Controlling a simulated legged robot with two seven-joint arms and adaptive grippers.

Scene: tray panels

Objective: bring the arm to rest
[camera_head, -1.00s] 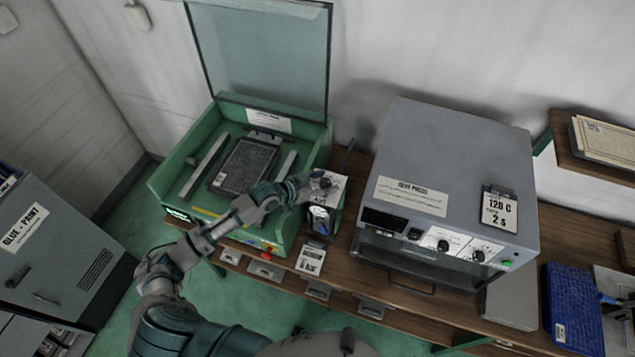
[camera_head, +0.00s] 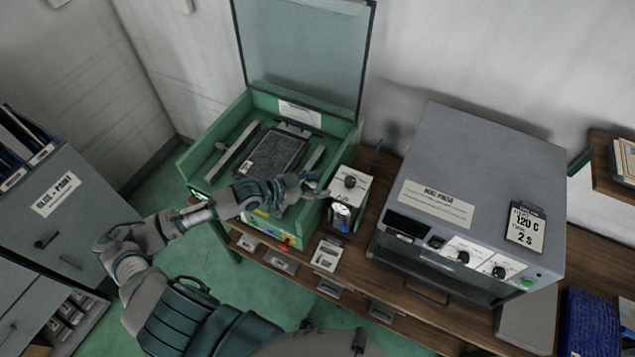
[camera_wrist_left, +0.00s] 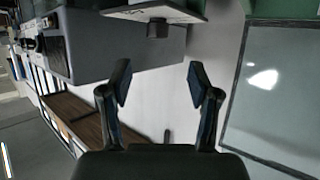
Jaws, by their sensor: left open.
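My left arm reaches in from the lower left in the head view. Its gripper (camera_head: 314,187) is over the front right part of the green machine, just left of a small white-topped box with a black knob (camera_head: 350,182). In the left wrist view the gripper (camera_wrist_left: 160,85) shows two dark fingers spread apart with nothing between them. The black knob (camera_wrist_left: 157,29) shows beyond the fingertips in that view. My right gripper is not in view.
The green machine (camera_head: 187,168) has its clear lid (camera_head: 305,50) raised and holds a dark panel (camera_head: 272,153). A grey heat press (camera_head: 480,165) stands to the right on the wooden bench. A grey cabinet (camera_head: 75,215) stands at left. Green floor lies between.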

